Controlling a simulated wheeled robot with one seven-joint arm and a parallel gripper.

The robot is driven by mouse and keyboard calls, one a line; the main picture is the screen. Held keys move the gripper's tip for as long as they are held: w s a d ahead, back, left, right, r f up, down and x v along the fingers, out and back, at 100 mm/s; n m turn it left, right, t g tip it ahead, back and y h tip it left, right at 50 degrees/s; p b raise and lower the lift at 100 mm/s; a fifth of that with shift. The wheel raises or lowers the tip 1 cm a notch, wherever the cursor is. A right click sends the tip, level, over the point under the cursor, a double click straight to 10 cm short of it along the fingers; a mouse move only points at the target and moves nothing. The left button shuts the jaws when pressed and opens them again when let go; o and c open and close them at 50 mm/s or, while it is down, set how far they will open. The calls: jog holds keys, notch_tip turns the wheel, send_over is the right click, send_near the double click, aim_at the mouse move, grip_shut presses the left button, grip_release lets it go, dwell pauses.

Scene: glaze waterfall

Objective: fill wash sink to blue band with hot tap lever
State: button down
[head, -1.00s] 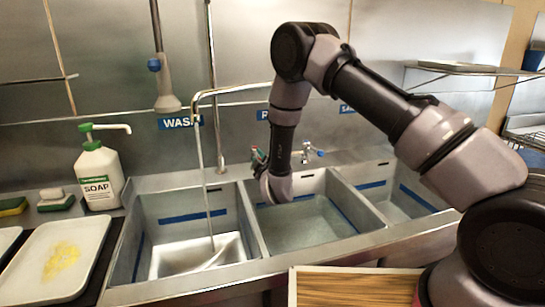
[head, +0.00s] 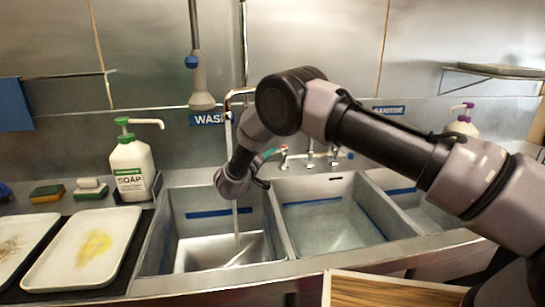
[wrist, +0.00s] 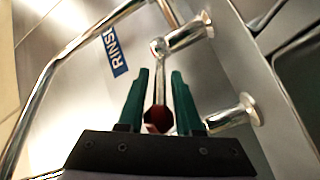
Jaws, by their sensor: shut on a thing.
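The wash sink (head: 166,225) is the left basin under the WASH sign. A blue band (head: 220,212) runs along its inner walls. A thin stream (head: 236,215) falls from the spout into it. A pale, tray-like shape covers its floor; I cannot tell the water level, though it looks below the band. My gripper (head: 269,154) reaches from above the wash sink to the tap. In the wrist view, my gripper's green fingers (wrist: 159,85) are shut on the red-tipped hot tap lever (wrist: 158,115), with its chrome stem between them.
The rinse sink (head: 330,225) is in the middle, with another basin to its right. A blue-marked tap handle (head: 350,154) is right of my gripper. A soap bottle (head: 131,170), sponges (head: 47,192) and a soiled tray (head: 60,277) are at left. A spray head (head: 201,95) hangs above.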

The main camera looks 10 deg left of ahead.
jog(key=shift+w+a+m+h, duration=0.1)
jog(key=shift+a+m+h, duration=0.15)
jog(key=shift+h, duration=0.25)
jog(key=shift+d, duration=0.1)
jog(key=c, duration=0.8)
grip_release()
jog(key=shift+c, duration=0.2)
jog(key=v, duration=1)
jog(key=shift+s, duration=0.35)
